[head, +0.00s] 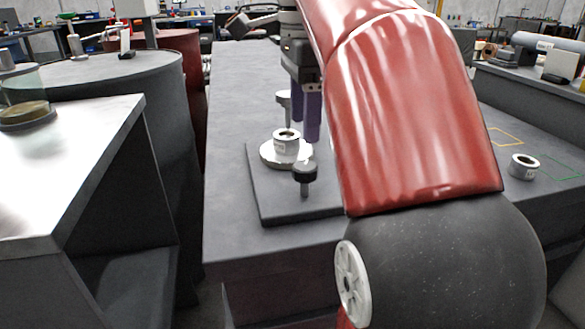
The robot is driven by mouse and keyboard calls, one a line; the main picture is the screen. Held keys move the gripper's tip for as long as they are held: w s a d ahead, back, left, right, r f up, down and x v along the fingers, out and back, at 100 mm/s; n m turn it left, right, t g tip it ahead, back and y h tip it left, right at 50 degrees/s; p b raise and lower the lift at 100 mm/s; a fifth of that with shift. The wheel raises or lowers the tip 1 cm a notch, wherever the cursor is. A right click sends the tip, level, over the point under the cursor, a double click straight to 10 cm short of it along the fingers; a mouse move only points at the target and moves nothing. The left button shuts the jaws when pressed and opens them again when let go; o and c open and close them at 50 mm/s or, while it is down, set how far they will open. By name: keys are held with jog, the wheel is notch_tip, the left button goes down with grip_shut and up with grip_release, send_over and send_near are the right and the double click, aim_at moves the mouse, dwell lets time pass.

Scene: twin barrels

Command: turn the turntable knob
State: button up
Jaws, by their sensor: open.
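The turntable is a pale round disc (268,156) on a dark grey base plate (265,205). A white and grey ring (286,143) sits on the disc. A black knob (305,171) on a short metal post stands at the disc's near right edge. My gripper (307,136) points down with purple fingers, just above and behind the knob in the picture. It is open and appears empty; the gap between the fingers is hard to see from here. My red arm hides what lies to the right of the plate.
A metal post with a flat top (284,98) stands behind the disc, close to my fingers. Another ring (523,167) lies on the right table near yellow and green outlines. A dark barrel (165,120) and a grey bench (70,150) stand at the left.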

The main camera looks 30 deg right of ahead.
aim_at(303, 165)
jog(key=shift+f+b, duration=0.6)
notch_tip(303, 165, down, 7)
jog(key=b, duration=0.4)
jog(key=shift+r, duration=0.2)
jog(key=c, duration=1)
jog(key=shift+r, duration=0.1)
